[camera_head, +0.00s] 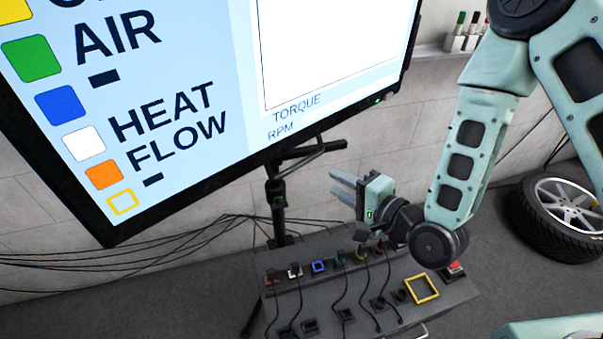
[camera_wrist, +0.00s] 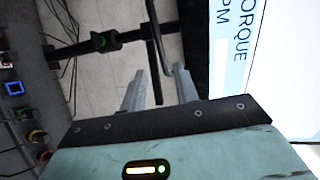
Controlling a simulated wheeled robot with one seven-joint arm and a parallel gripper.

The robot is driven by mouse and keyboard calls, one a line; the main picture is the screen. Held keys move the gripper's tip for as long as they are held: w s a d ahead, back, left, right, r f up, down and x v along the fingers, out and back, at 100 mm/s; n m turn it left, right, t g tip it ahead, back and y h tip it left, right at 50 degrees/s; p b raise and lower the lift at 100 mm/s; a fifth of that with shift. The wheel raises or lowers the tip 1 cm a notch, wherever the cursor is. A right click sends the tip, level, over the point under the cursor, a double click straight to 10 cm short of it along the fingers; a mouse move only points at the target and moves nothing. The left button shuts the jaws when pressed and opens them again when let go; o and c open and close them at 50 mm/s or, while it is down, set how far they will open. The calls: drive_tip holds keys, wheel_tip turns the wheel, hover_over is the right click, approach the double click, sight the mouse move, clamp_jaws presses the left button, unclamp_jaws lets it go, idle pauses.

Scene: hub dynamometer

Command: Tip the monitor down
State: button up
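The monitor (camera_head: 205,75) is a large black-framed screen on a dark stand (camera_head: 277,205), filling the upper left of the head view. It shows coloured squares and words such as "AIR", "HEAT FLOW", "TORQUE" and "RPM". In the wrist view the monitor (camera_wrist: 245,50) shows at the upper right. My gripper (camera_head: 340,188) is below the monitor's lower right edge, near a dark handle bar (camera_head: 322,148) under it. In the wrist view my gripper (camera_wrist: 160,88) has its two fingers apart, with part of a dark bar beyond them. I cannot tell whether they touch it.
A grey console (camera_head: 350,300) with several coloured sockets and cables stands below my gripper. A wheel with a tyre (camera_head: 560,212) lies at the right. Cables (camera_head: 130,258) hang along the wall at the left.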

sight(301, 161)
drive_tip(key=b+x, duration=0.5)
drive_tip(key=x, duration=0.6)
drive_tip(key=shift+a+b, duration=0.15)
drive_tip(key=shift+b, duration=0.15)
drive_tip(key=shift+w+a+f, duration=0.1)
drive_tip(key=shift+w+a, duration=0.3)
drive_tip(key=shift+w, duration=0.15)
clamp_jaws()
